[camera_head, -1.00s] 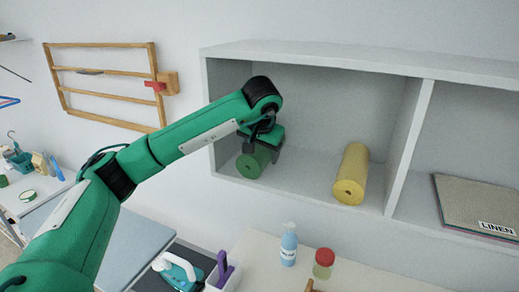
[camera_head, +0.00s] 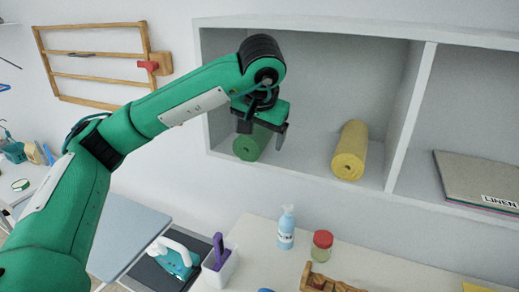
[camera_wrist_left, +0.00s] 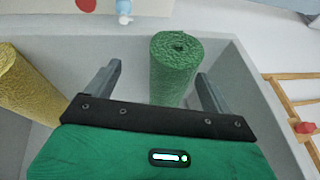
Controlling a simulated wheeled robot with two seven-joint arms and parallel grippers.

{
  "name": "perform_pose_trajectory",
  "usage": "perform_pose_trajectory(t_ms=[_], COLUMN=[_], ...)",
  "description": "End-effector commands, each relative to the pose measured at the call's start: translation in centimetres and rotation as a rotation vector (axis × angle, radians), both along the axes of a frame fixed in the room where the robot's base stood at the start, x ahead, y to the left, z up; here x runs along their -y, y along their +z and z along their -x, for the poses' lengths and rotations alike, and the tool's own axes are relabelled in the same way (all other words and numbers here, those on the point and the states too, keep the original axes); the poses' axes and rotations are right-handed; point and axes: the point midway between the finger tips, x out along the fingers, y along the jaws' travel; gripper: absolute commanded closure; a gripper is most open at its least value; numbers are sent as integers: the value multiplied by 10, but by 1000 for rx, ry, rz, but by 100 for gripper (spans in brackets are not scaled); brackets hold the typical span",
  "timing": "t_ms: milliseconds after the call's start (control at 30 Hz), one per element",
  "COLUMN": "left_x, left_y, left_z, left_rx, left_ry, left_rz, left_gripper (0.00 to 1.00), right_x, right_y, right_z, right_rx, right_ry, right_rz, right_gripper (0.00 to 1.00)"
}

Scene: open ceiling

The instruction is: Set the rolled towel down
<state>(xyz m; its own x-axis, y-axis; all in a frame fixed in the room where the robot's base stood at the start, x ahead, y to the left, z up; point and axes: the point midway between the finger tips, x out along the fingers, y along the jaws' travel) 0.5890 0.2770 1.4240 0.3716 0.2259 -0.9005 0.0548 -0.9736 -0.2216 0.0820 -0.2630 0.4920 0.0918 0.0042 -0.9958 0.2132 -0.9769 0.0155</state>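The green rolled towel (camera_head: 250,146) lies on the floor of the left shelf compartment (camera_head: 300,172), near its left wall, with its round end facing out. My left gripper (camera_head: 264,132) is just above it, fingers spread. In the left wrist view the green roll (camera_wrist_left: 174,70) shows between the two open fingers (camera_wrist_left: 158,82), with a gap on each side. A yellow rolled towel (camera_head: 350,152) lies to the right in the same compartment; it also shows in the left wrist view (camera_wrist_left: 25,85). My right gripper is not in view.
Below stand a blue bottle (camera_head: 286,230), a red-lidded jar (camera_head: 321,246) and a white holder (camera_head: 220,268). Shelf floor between the rolls is clear.

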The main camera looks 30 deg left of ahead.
Motion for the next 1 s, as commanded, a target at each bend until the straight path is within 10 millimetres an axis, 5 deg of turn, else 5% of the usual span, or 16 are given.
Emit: perform_pose_trajectory(t_ms=[333,1000], left_x=[19,21], left_y=[-1,0], left_z=[32,35], left_rx=[-2,-2], left_ry=[1,1], left_rz=[-1,-1], left_gripper=[15,15], right_x=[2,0], right_y=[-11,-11], right_z=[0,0], right_rx=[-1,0], right_ry=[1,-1], right_rz=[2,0], right_gripper=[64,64])
